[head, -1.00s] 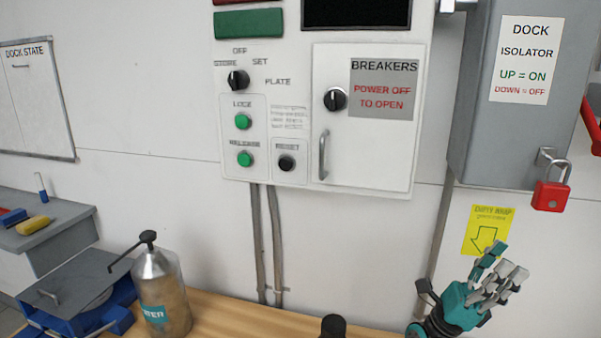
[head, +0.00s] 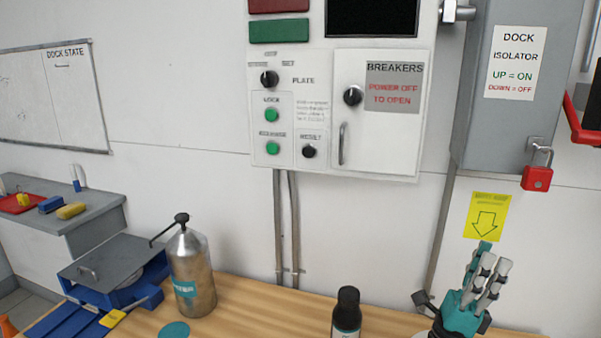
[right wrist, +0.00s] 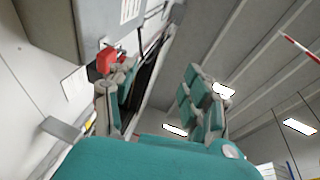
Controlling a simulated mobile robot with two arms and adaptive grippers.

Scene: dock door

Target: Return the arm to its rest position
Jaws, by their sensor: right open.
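My right gripper (head: 478,285) is at the lower right of the head view, pointing up, its fingers apart and nothing between them. It is in front of the white wall, just below the yellow arrow label (head: 487,216). In the right wrist view the open fingers (right wrist: 160,100) stand apart, with ceiling showing between and beyond them. A red padlock (head: 537,178) hangs from the grey dock isolator box (head: 515,130), above and to the right of the gripper; the padlock also shows in the right wrist view (right wrist: 106,60). My left gripper is not in view.
The control panel (head: 285,70) with its shut breaker door (head: 377,140) is on the wall. On the wooden bench (head: 260,312) stand a metal spray bottle (head: 192,275) and a dark-capped bottle (head: 347,315). A blue device (head: 110,290) and a grey side counter (head: 85,211) are at left.

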